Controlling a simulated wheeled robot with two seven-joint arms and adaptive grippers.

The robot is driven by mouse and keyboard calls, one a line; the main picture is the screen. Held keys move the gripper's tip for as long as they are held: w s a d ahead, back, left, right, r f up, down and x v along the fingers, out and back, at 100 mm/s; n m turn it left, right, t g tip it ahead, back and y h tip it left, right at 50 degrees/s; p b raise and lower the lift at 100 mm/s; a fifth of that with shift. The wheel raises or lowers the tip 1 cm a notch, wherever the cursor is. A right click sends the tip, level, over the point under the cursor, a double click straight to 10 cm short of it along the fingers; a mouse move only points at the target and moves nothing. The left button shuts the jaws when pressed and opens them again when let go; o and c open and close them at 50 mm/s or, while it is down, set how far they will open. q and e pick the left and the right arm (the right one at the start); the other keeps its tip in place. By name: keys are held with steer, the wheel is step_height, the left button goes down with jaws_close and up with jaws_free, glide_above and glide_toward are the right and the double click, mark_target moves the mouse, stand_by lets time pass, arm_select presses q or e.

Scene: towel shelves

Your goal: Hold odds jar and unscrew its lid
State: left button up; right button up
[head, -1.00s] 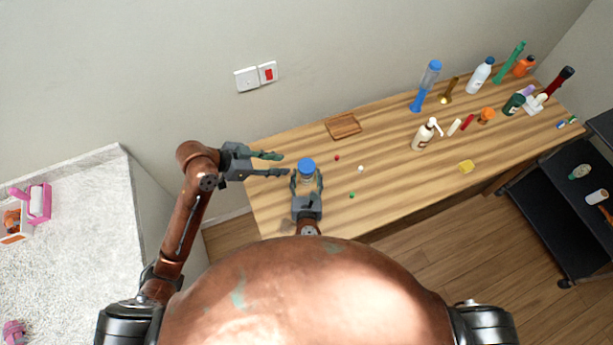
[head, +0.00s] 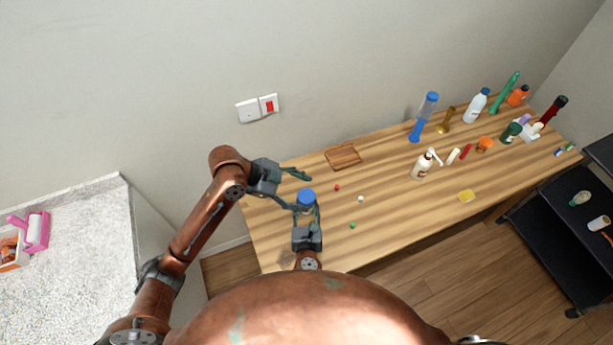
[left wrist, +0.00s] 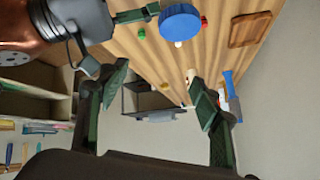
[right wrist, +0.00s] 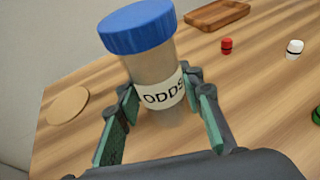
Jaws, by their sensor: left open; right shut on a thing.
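The odds jar (right wrist: 152,72) is a clear jar with a white label reading ODDS and a blue lid (right wrist: 138,25). The lid sits on top of the jar, which looks slightly tilted in the right wrist view. My right gripper (right wrist: 160,112) is shut around the jar's body at label height. The blue lid also shows in the head view (head: 306,195) and the left wrist view (left wrist: 181,22). My left gripper (head: 297,190) is open beside and above the lid; its fingers (left wrist: 155,95) hold nothing in the left wrist view.
A wooden tray (head: 343,156) lies behind the jar. Small red (head: 337,187), white (head: 361,198) and green (head: 352,225) pieces lie to its right. Bottles, including a white pump bottle (head: 425,164), stand farther right. The table middle is mostly clear.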

mark_target(306, 195)
arm_select(q)
steer(key=shift+o, duration=0.3)
steer(key=d+m+y, duration=0.1)
steer(key=m, duration=0.1)
steer(key=d+m+g, duration=0.1)
steer(key=m, duration=0.2)
steer(key=d+r+m+y, duration=0.1)
steer(key=d+m, duration=0.1)
steer(key=shift+d+r+g+y, duration=0.1)
steer(key=shift+g+y, duration=0.2)
steer(key=w+a+r+m+y, duration=0.35)
steer(key=m+y, duration=0.25)
steer(key=m, duration=0.5)
steer(key=f, duration=1.2)
steer(key=shift+w+d, duration=0.1)
steer(key=shift+d, duration=0.25)
steer(key=c, duration=1.4)
steer(key=n, duration=0.5)
steer(key=shift+a+n, duration=0.1)
steer(key=shift+n, duration=0.6)
